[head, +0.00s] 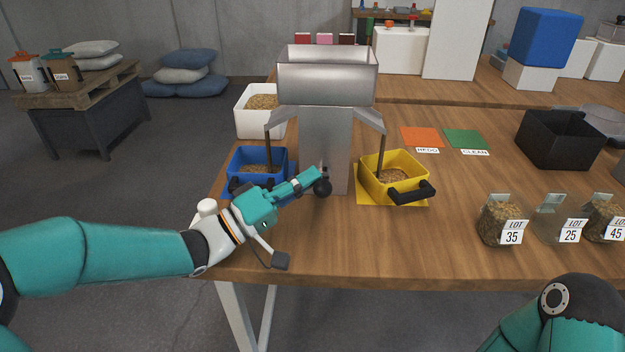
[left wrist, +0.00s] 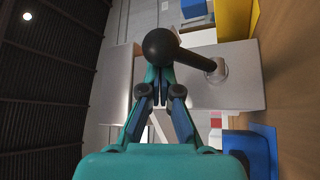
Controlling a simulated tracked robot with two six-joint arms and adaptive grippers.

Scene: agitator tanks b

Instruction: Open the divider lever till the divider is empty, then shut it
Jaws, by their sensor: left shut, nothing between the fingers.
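The grey metal divider (head: 325,140) stands on the table with an open hopper (head: 327,85) on top. Bare metal shows inside the hopper; its bottom is hidden. A brown streak, looking like falling grain, runs from each side chute down to the blue bin (head: 233,159) and the yellow bin (head: 403,162). Grain lies in both bins. The divider lever has a black ball knob (head: 323,187); in the left wrist view its knob (left wrist: 160,47) and rod reach right to a round pivot. My left gripper (head: 316,174) is shut and empty, its tips at the knob. My right gripper is out of view.
A white bin of grain (head: 262,102) stands behind the blue bin. Labelled lot jars (head: 503,222) stand at the right, with a black bin (head: 560,140) behind. Orange (head: 420,137) and green (head: 466,139) mats lie flat. The table front is clear.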

